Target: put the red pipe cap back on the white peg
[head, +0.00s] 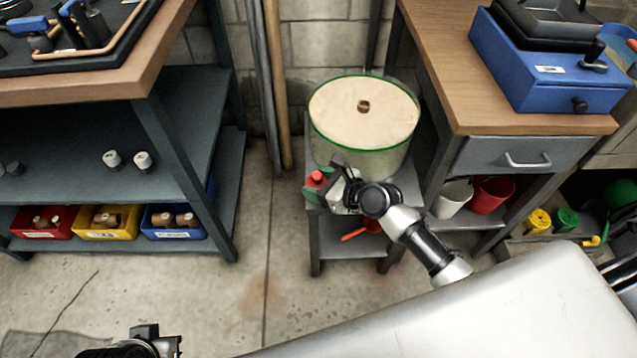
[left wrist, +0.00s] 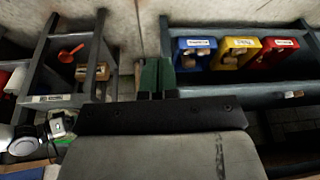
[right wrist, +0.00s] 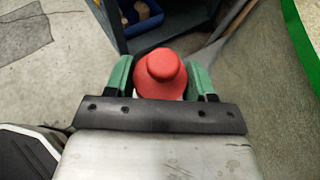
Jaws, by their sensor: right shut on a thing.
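The red pipe cap (head: 316,178) is at the front left corner of a small grey stand (head: 314,203). My right gripper (right wrist: 162,78) is shut on it, with one green finger on each side of the cap (right wrist: 160,72). A little white shows under the cap in the right wrist view. I cannot tell whether it is the white peg, or whether the cap sits on it, because the cap and gripper hide that spot. My left gripper (left wrist: 158,76) is empty, its green fingers together, low and left of the stand.
A large cream drum (head: 340,150) with a green rim stands on the stand, close to my right gripper. A shelf unit (head: 190,125) with coloured bins is on the left. A wooden bench (head: 450,70) is on the right.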

